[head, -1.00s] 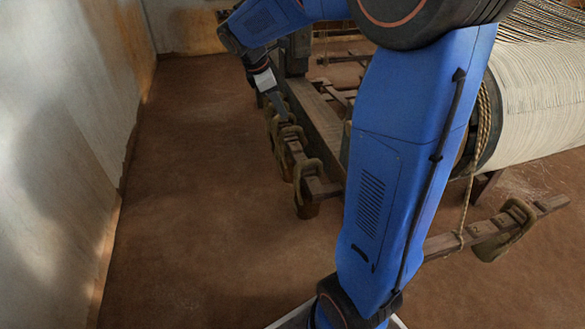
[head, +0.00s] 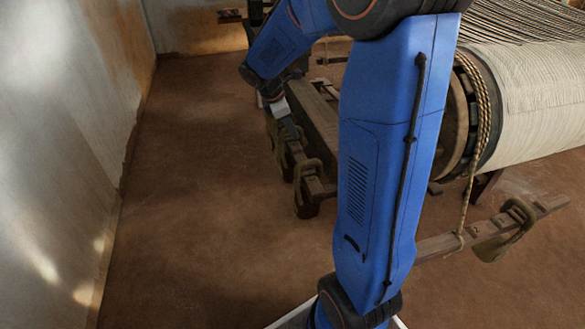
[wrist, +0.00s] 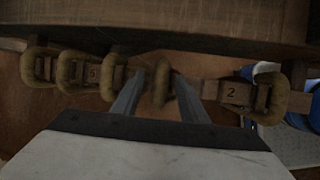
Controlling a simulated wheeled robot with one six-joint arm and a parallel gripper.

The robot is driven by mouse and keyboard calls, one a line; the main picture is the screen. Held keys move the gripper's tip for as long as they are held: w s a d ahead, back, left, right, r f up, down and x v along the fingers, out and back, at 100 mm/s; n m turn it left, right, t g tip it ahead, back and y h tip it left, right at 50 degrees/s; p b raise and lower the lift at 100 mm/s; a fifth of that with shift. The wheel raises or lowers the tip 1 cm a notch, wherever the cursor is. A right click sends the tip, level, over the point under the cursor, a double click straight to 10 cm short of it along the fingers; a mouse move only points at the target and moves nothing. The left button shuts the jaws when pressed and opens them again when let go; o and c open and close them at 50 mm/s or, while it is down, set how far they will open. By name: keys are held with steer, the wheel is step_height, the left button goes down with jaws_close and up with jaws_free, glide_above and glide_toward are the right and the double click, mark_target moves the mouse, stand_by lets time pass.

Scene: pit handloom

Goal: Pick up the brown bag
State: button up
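Several brown bags with thick loop handles hang on a numbered wooden bar. In the head view, one brown bag (head: 307,190) hangs at the near end of the bar, with others partly hidden behind my arm's end. In the wrist view, a brown loop (wrist: 161,85) lies between the fingers of my gripper (wrist: 160,90). The fingers are apart, and small gaps seem to show beside the loop. My gripper also shows in the head view (head: 290,132), pointing down at the bar. The lower part of the bag between the fingers is hidden.
The wooden bar (wrist: 229,94) carries numbers. A heavy loom beam (wrist: 200,22) runs close alongside it. The floor (head: 200,220) at left is clear up to the wall.

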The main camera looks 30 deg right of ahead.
jaws_close()
stand_by(1.4)
